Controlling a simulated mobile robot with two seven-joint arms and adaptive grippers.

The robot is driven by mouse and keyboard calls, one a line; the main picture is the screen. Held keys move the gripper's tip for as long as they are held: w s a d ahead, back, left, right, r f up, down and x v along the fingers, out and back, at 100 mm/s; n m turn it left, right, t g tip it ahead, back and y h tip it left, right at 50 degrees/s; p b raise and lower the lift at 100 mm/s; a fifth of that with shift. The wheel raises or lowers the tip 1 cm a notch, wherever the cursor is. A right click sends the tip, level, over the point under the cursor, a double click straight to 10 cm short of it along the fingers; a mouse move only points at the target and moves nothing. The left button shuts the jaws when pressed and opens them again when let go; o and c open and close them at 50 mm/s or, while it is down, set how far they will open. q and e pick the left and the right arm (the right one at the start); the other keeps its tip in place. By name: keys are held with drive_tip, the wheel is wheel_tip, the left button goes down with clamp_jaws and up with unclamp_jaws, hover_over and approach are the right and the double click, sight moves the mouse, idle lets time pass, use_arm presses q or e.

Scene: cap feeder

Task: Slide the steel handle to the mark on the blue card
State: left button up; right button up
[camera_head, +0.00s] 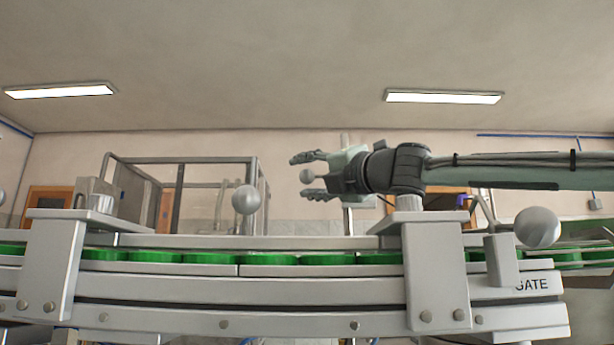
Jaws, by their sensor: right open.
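Several steel ball knobs show, and I cannot tell which is the task's handle. A large ball (538,227) is at the right above the GATE label (531,284). Another ball (246,199) is left of centre above the conveyor, and part of one is cut off at the left edge. My right gripper (302,176) comes in from the right, level, fingers pointing left and open. No blue card or mark can be made out. My left gripper is not in view.
A steel conveyor (290,310) with green caps (210,258) in its channel crosses the whole front. Upright grey brackets (52,262) stand on it. A framed enclosure (180,160) is behind at the left. The space above the conveyor at centre left is mostly free.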

clamp_jaws()
drive_tip(key=shift+d+r, duration=0.1)
drive_tip(key=shift+r, duration=1.1)
drive_tip(key=shift+c, duration=0.3)
unclamp_jaws()
drive_tip(key=shift+o, duration=0.3)
drive_tip(key=shift+f, duration=0.1)
drive_tip(key=v, duration=1.2)
drive_tip(key=shift+w+f, duration=0.1)
